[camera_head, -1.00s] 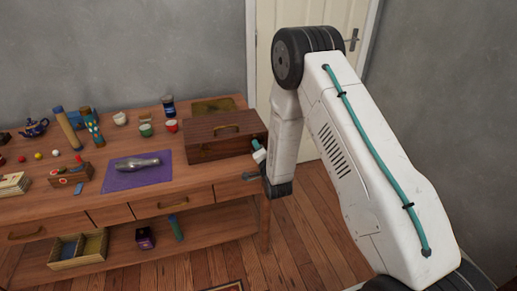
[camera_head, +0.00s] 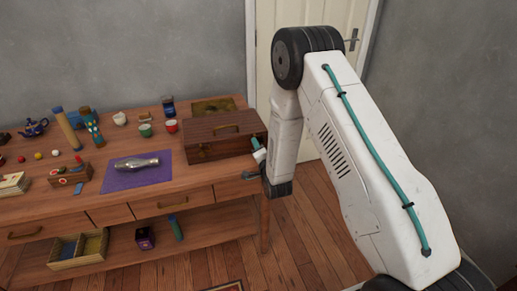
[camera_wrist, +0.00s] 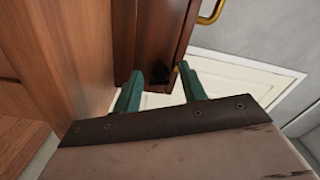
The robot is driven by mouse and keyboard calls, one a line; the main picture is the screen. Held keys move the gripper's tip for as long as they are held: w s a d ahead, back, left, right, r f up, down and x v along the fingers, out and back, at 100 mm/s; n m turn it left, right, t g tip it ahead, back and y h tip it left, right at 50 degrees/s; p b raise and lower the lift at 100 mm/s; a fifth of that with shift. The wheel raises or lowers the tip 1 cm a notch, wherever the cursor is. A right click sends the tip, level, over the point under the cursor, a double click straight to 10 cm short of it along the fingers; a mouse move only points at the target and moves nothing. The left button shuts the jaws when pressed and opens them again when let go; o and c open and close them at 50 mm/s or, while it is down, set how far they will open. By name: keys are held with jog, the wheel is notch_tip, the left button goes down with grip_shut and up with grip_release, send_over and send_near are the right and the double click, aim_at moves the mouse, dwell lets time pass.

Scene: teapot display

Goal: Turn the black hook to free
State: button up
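The black hook (camera_wrist: 160,73) is a small dark piece near the lower end of the brown wooden box (camera_wrist: 153,35) in the wrist view. My gripper (camera_wrist: 160,72) has two green fingers, spread apart, one on each side of the hook in the picture. The right fingertip is close to the hook; I cannot tell whether it touches. In the head view my gripper (camera_head: 258,156) is at the right end of the box (camera_head: 226,136), mostly hidden by my wrist. I cannot make out the hook there.
The box stands on a wooden table (camera_head: 95,212) with drawers. A silver object (camera_head: 137,163) lies on a purple mat (camera_head: 118,181). Cups, a teapot (camera_head: 34,127) and small items stand left. A white door (camera_head: 312,20) is behind my arm. The floor right of the table looks clear.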

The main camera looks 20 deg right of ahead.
jog(key=shift+s, duration=0.1)
jog(key=s, duration=0.7)
jog(key=shift+s, duration=0.3)
jog(key=s+f+n+g, duration=0.3)
jog(key=f+g, duration=0.3)
jog(key=f, duration=0.3)
jog(key=s+r+n+g, duration=0.2)
jog(key=s+n+g, duration=0.2)
jog(key=s+g, duration=0.1)
jog(key=s+d+r+n+g, duration=0.1)
jog(key=s+r+n+g, duration=0.1)
jog(key=s+r, duration=1.4)
jog(key=s+d+r+n+g, duration=0.2)
jog(key=s+r+n+g, duration=0.1)
jog(key=s+r, duration=1.2)
notch_tip(320, 180, up, 5)
jog(key=shift+s+r+n+g, duration=0.15)
jog(key=shift+s+n+g, duration=0.2)
jog(key=shift+n, duration=0.25)
